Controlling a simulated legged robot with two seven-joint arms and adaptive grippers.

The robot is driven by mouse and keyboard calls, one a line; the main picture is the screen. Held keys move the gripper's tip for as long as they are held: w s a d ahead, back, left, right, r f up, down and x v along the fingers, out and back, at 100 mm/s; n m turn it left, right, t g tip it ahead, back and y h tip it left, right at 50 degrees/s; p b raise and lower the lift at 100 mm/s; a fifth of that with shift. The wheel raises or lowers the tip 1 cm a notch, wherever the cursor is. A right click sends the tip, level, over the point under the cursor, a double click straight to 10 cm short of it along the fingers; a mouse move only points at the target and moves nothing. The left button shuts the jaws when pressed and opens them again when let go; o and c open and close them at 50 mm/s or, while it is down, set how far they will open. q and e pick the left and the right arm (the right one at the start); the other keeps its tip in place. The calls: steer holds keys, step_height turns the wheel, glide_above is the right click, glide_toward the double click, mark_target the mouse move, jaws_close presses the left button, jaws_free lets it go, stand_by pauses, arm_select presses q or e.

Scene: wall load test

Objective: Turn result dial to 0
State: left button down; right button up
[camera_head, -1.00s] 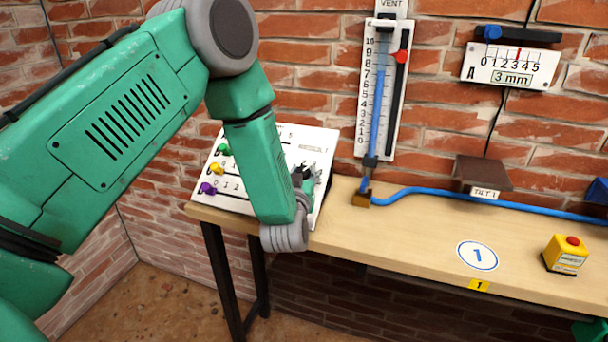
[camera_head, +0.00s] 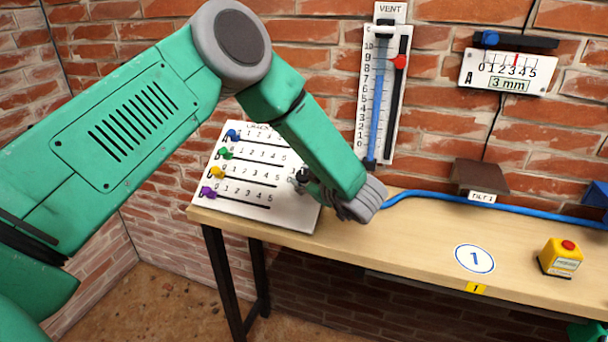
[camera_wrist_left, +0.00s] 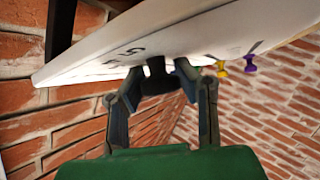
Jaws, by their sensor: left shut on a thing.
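The white panel (camera_head: 262,215) leans at the left end of the workbench, with rows of printed numbers and coloured slider knobs. The black result dial (camera_wrist_left: 155,76) sticks out from the panel's face in the left wrist view. My left gripper (camera_wrist_left: 158,80) is shut on this dial, one finger on each side. In the head view my left gripper (camera_head: 300,178) is at the panel's right side, reaching in from the right. The fingers mostly hide the dial there, so its pointer and reading cannot be told.
Blue (camera_head: 233,135), green (camera_head: 225,153), yellow (camera_head: 217,172) and purple (camera_head: 208,192) knobs sit at the left of the panel's rows. A vent gauge (camera_head: 377,95) hangs behind my wrist. A blue hose (camera_head: 430,195) and a yellow button box (camera_head: 561,257) lie on the bench (camera_head: 410,240).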

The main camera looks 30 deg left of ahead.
arm_select(q)
steer(key=n+g+p, duration=0.1)
steer(key=n+g, duration=0.2)
steer(key=n, duration=0.1)
steer(key=shift+g+h, duration=0.3)
steer(key=shift+h, duration=0.1)
steer(key=n+g+h+p, duration=0.1)
steer(key=n+g+h, duration=0.1)
steer(key=n+g, duration=0.1)
steer(key=shift+n+p, duration=0.3)
steer(key=shift+n, duration=0.3)
steer(key=n+g+h+p, duration=0.1)
steer(key=n+g+h, duration=0.1)
steer(key=n+h, duration=0.1)
steer(key=shift+n+g, duration=0.3)
steer(key=shift+n+g+h+p, duration=0.4)
steer(key=shift+n+h+p, duration=0.15)
steer(key=shift+n+h, duration=1.25)
steer(key=shift+h, duration=0.3)
steer(key=c, duration=1.1)
jaws_free()
steer(key=shift+w, duration=0.1)
steer(key=shift+c, duration=0.2)
steer(key=shift+a, duration=0.1)
